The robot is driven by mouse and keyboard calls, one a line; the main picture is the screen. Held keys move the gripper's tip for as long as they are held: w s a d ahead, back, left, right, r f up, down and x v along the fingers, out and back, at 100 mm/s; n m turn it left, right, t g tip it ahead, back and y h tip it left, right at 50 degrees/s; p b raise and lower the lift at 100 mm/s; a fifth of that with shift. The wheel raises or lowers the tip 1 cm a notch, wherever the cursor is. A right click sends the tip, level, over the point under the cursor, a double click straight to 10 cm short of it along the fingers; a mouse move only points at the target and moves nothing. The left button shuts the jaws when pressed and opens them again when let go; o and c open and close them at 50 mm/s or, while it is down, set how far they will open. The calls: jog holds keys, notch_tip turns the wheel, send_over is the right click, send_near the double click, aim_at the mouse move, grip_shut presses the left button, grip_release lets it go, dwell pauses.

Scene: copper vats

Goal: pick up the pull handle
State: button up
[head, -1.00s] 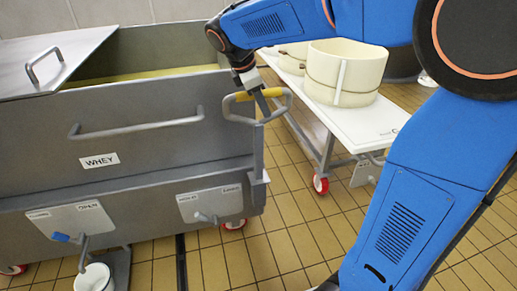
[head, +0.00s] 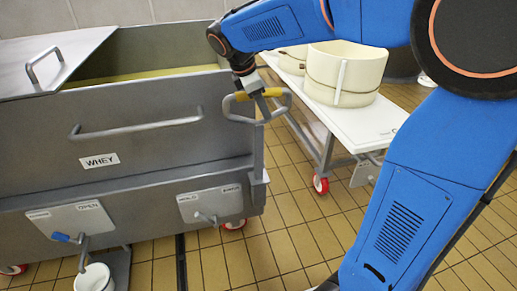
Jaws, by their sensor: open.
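The pull handle (head: 231,112) is a grey loop with a yellow grip along its top. It stands at the right front corner of the grey whey vat, on a grey bar running down that corner. My gripper (head: 256,92) comes down from above to the yellow grip, at the middle of its top bar. The gripper is open. Its fingers hide part of the grip, and I cannot tell whether they touch it.
The grey vat (head: 130,137) with a WHEY label fills the left. A white table (head: 350,127) on red wheels, bearing a cream tub (head: 362,75), stands right of the handle. A white bucket (head: 95,278) is at lower left. Tiled floor (head: 265,245) is clear between.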

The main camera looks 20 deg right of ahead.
grip_shut()
notch_tip(320, 180, up, 21)
jog(key=shift+f, duration=0.2)
dwell(1.0)
